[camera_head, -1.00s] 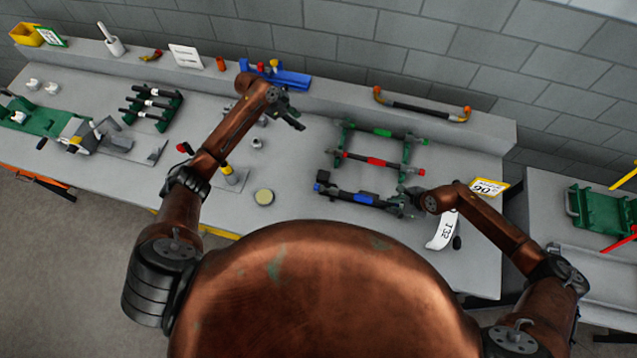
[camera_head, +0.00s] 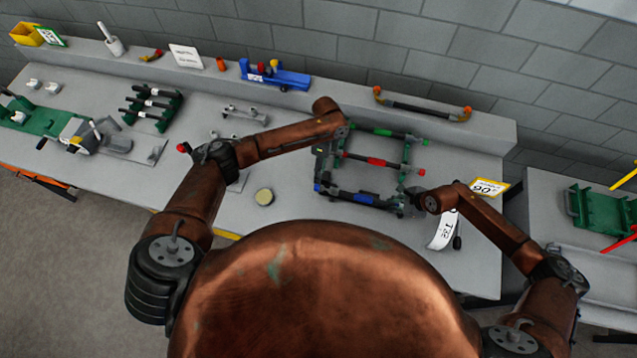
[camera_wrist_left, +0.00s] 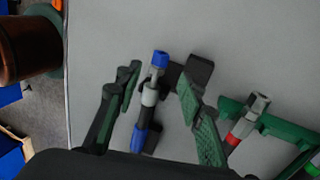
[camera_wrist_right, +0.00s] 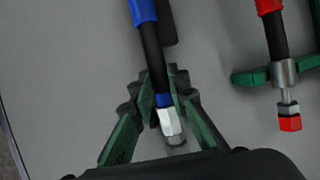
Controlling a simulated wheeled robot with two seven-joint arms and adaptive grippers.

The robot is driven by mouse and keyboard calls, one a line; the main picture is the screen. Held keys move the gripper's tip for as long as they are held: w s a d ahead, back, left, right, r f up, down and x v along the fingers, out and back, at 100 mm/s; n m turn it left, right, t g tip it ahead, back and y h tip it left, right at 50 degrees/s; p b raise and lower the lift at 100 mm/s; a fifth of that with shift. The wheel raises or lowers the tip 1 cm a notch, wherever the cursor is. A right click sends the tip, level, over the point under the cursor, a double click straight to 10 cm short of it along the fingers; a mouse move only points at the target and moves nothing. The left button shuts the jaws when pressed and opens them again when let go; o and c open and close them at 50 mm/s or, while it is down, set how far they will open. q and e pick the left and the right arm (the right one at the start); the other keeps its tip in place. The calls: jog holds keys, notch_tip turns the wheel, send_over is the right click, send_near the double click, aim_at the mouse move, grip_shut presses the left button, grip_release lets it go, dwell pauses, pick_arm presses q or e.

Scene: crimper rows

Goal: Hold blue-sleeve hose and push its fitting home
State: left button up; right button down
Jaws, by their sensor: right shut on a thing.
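The blue-sleeve hose (camera_head: 366,199) is the nearest in a green rack on the bench. My right gripper (camera_head: 412,197) is shut on its right end; in the right wrist view, the fingers (camera_wrist_right: 164,82) close around the black hose just above a blue ring (camera_wrist_right: 163,100) and a pale hex fitting (camera_wrist_right: 169,122). My left gripper (camera_head: 322,168) is over the hose's left end. In the left wrist view its fingers (camera_wrist_left: 160,84) are open on either side of that end, which shows a blue tip (camera_wrist_left: 160,58) and grey collar (camera_wrist_left: 150,97). They look apart from it.
Behind it lie a red-sleeve hose (camera_head: 376,162) and a green-sleeve hose (camera_head: 384,131). A white tag (camera_head: 441,231) and yellow-edged sign (camera_head: 488,188) lie right of my right gripper. A handled hose (camera_head: 420,107) lies on the back ledge.

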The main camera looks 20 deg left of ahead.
aim_at(319, 188)
pick_arm(q)
jog(key=x, duration=0.6)
jog(key=shift+f, duration=0.3)
jog(key=shift+c, duration=0.6)
grip_shut()
